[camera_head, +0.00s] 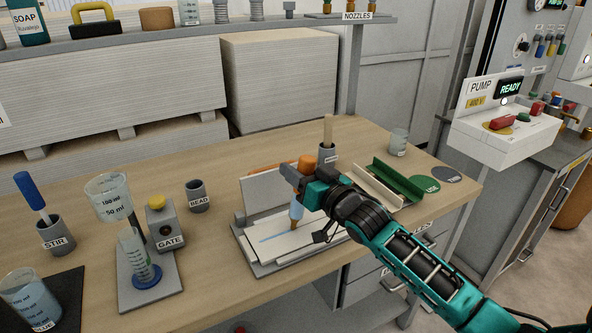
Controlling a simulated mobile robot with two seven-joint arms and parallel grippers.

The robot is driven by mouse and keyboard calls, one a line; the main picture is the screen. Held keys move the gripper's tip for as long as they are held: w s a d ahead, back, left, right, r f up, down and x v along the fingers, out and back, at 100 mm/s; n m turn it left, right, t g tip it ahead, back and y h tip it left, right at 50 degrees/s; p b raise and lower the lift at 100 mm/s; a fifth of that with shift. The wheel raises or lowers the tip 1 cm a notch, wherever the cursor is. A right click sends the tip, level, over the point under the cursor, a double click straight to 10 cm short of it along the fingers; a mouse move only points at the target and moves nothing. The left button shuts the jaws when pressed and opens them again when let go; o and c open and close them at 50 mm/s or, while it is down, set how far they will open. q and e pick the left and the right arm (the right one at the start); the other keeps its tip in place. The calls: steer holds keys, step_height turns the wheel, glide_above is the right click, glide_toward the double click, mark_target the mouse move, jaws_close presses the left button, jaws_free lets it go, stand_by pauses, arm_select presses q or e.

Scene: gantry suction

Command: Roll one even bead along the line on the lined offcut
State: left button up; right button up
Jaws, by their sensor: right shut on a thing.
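The lined offcut (275,247) is a pale board on a grey tray (262,268) near the front of the wooden bench. A light blue streak runs along it, left of the tool; I cannot tell whether it is the drawn line or a laid bead. My right gripper (298,190) is shut on an upright applicator (297,210) with a light blue body, an orange-brown top and a narrow tip. The tip is at or just above the board, near the streak's right end; contact is unclear. The gripper hides the middle of the applicator. My left gripper is out of view.
Left of the tray stand a cup labelled BEAD (197,197), a GATE block (165,230) and a funnel stand with a cylinder. Green and pale channels (398,180), round discs and a brush in a cup (328,150) are behind and right.

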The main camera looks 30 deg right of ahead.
steer(key=shift+d, duration=0.15)
steer(key=shift+d, duration=0.5)
stand_by(0.4)
steer(key=shift+d, duration=0.5)
steer(key=shift+d, duration=0.5)
stand_by(0.4)
steer(key=shift+w+d, duration=0.1)
steer(key=shift+d, duration=0.4)
